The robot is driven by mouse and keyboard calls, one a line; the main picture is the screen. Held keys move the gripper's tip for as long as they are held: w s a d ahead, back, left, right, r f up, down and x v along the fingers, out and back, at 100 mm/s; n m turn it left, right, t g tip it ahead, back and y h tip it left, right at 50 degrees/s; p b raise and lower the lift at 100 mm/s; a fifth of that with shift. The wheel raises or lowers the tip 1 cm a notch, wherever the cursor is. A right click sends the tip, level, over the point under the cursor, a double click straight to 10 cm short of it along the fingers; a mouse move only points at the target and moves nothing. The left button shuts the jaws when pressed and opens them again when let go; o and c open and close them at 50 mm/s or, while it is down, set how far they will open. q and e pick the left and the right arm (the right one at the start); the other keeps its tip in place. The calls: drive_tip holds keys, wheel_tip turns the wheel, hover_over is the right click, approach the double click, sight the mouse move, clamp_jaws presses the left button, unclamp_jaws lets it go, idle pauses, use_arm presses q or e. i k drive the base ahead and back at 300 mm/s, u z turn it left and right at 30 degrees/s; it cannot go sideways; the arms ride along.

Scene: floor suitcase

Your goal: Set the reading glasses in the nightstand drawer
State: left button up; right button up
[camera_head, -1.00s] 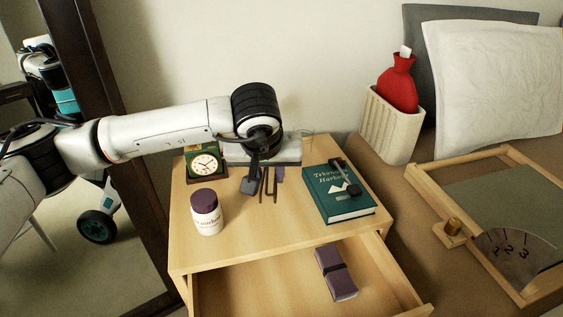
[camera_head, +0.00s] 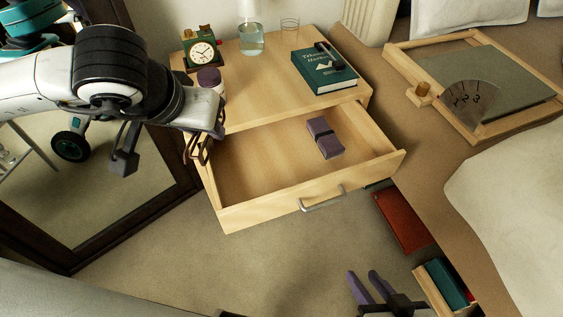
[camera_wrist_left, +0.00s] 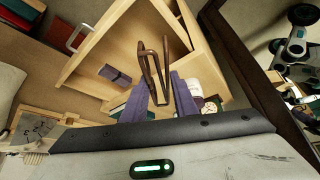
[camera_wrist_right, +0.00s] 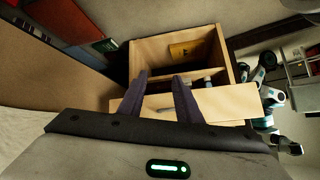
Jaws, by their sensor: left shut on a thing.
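The reading glasses, thin and brown-framed (camera_wrist_left: 148,68), are held between the purple fingers of my left gripper (camera_wrist_left: 160,98). In the head view the glasses (camera_head: 201,150) hang by the left side of the drawer, near its back corner; whether they are over the inside or the side wall is hard to tell. The nightstand drawer (camera_head: 250,165) is pulled open. A purple case with a dark band (camera_head: 325,138) lies in its right part. My right gripper (camera_head: 366,287) is open and empty, low in front of the drawer; its spread fingers also show in the right wrist view (camera_wrist_right: 160,95).
On the nightstand top (camera_head: 275,80) stand a green clock (camera_head: 201,50), a jar with a purple lid (camera_head: 210,80), a glass of water (camera_head: 251,40) and a teal book (camera_head: 323,72). A bed edge with a wooden frame lies right. The drawer's left and middle floor is clear.

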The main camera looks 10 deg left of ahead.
sight(255, 161)
drive_tip(key=u, duration=1.5)
drive_tip(key=k, duration=0.75)
drive_tip(key=z, duration=1.55)
drive_tip(key=i, duration=0.5)
drive_tip(key=u, duration=0.05)
